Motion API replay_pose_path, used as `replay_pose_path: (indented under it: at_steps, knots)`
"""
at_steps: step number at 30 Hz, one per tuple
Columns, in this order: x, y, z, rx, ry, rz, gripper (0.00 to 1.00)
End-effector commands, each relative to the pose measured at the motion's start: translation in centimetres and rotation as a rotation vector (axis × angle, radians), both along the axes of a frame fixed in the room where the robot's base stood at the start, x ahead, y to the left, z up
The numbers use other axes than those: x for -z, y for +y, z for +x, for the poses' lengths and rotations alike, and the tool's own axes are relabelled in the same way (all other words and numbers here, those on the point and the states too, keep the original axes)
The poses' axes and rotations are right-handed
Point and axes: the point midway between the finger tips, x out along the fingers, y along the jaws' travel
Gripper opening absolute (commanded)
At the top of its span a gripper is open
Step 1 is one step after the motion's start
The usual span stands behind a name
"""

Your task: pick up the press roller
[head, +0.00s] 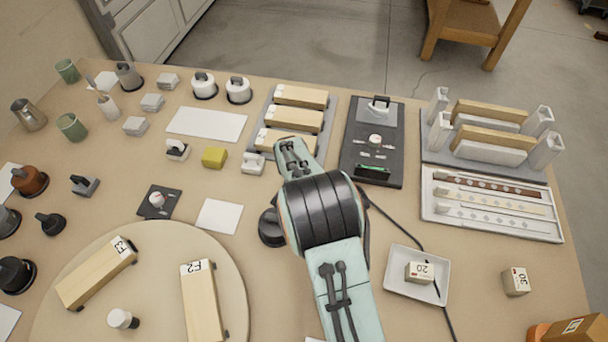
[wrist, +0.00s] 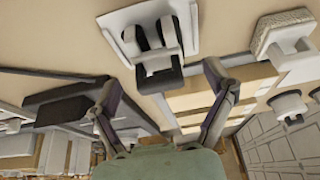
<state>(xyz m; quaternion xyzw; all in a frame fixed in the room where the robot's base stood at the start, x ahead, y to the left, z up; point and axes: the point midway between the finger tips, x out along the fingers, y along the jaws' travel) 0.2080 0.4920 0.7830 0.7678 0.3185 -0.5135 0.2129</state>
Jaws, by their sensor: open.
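A small white tool with dark parts and a crossbar (wrist: 155,45), which looks like the press roller, stands on a pale flat base in the wrist view. It seems to be the small white item (head: 253,163) left of my gripper in the head view, though I cannot be certain. My gripper (head: 288,146) is over the near end of the wooden bars. In the wrist view my gripper (wrist: 161,77) has its fingers spread wide, with nothing between them. The tool lies beyond the fingertips, and contact is not visible.
Wooden bars (head: 300,97) lie on a grey tray beyond my gripper. A black panel (head: 357,150) stands to the right. A yellow block (head: 215,157) and another white-and-dark tool (head: 177,150) are at left. A white sheet (head: 219,216) lies nearer.

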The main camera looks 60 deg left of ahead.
Motion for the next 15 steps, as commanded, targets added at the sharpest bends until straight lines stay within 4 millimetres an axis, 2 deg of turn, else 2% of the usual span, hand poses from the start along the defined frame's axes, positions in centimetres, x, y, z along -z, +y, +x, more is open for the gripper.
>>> replay_pose_path:
  at_steps: [4, 11, 12, 14, 15]
  knots:
    - [1.14, 0.28, 0.4, 0.002, -0.001, -0.001, 0.83]
    - [1.23, 0.35, 0.46, 0.001, -0.001, 0.0, 0.83]
    - [1.23, 0.36, 0.46, 0.001, -0.001, 0.0, 0.8]
    - [1.23, 0.35, 0.45, 0.001, -0.001, 0.0, 0.61]
    - [1.23, 0.35, 0.45, 0.001, 0.0, 0.001, 0.48]
